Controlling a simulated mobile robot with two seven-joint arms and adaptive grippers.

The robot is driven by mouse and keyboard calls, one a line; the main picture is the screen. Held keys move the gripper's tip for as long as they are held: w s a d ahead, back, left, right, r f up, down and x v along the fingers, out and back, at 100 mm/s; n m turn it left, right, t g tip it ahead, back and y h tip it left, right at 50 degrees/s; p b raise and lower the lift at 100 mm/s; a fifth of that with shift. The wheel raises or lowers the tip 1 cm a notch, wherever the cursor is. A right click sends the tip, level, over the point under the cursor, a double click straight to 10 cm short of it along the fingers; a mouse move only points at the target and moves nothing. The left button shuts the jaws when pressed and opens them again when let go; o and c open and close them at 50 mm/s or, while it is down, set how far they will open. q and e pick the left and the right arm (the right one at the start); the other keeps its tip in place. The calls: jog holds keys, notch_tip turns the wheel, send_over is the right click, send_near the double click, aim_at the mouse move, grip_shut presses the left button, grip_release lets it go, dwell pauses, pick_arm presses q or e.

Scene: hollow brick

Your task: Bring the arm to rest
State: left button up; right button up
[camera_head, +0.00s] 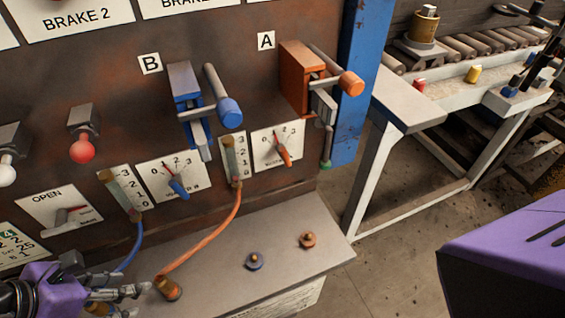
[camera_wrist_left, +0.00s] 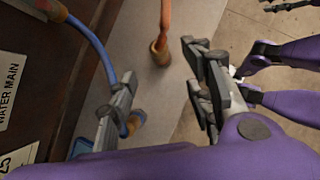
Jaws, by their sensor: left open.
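My left gripper (camera_head: 122,294) is at the lower left of the head view, low in front of the panel and beside the hoses. In the left wrist view its fingers (camera_wrist_left: 162,88) are spread apart with nothing held between them. The blue hose (camera_head: 131,250) runs down from the panel toward the gripper. In the wrist view its lower end (camera_wrist_left: 133,122) shows close beside the left finger, partly hidden; I cannot tell whether they touch. The orange hose (camera_head: 213,238) ends in a brass fitting (camera_head: 169,288) on the ledge, just right of the gripper.
The rusty panel (camera_head: 235,60) carries a blue lever unit B (camera_head: 185,85) and an orange lever unit A (camera_head: 300,75), with dials and gauges. A workbench (camera_head: 400,105) stands right.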

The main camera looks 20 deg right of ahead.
pick_arm(q)
jog(key=s+d+r+n+t+h+p, duration=0.2)
jog(key=d+r+n+t+h, duration=0.4)
jog(key=d+n+h, duration=0.5)
jog(key=w+a+f+n+t+y+p, duration=0.15)
jog(key=a+n+t+y, duration=0.55)
jog(key=n, duration=0.9)
jog(key=s+a+f+n+y, duration=0.2)
jog(key=a+f+n+y, duration=0.5)
jog(key=f+n, duration=0.25)
jog(key=s+d+f+n+g+y+p, duration=0.1)
jog(key=s+f+n+g, duration=0.6)
jog(key=s+f, duration=0.8)
jog(key=n+y, duration=0.1)
jog(key=n, duration=0.2)
jog(key=shift+s+d+f+n+p, duration=0.15)
jog(key=shift+f+n+p, duration=0.2)
jog(key=shift+f, duration=0.05)
pick_arm(e)
jog(key=w+a+r, duration=0.1)
jog(key=w+r, duration=0.2)
jog(key=r, duration=0.3)
jog(key=shift+w+t, duration=0.3)
jog(key=shift+t, duration=0.1)
